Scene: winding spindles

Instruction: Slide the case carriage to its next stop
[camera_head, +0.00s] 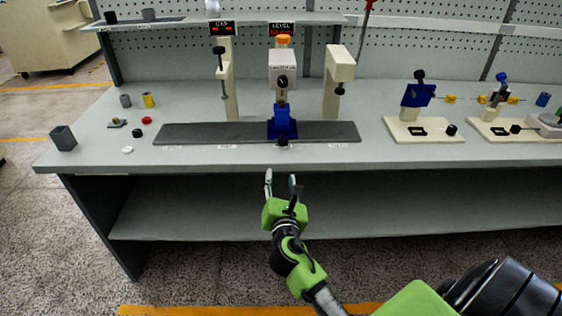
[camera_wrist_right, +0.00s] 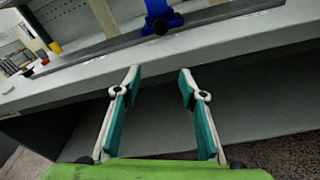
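The blue case carriage (camera_head: 282,124) sits on a dark grey rail (camera_head: 200,133) on the bench, below the middle station with the dial and the "LEVEL" display (camera_head: 281,29). A small black knob (camera_head: 283,141) is on its front. The carriage also shows at the top of the right wrist view (camera_wrist_right: 161,18), with its knob towards me. My right gripper (camera_head: 281,178) is open and empty, in front of the bench edge and below the carriage, apart from it. Its two teal-padded fingers (camera_wrist_right: 160,80) show spread in the wrist view. My left gripper is not in view.
Posts stand behind the rail at left (camera_head: 231,85) and right (camera_head: 338,80). Small parts, including a yellow cylinder (camera_head: 148,100) and a dark block (camera_head: 63,138), lie at the bench's left. Two cream fixtures (camera_head: 423,130) (camera_head: 510,133) stand at right. The bench's front strip is clear.

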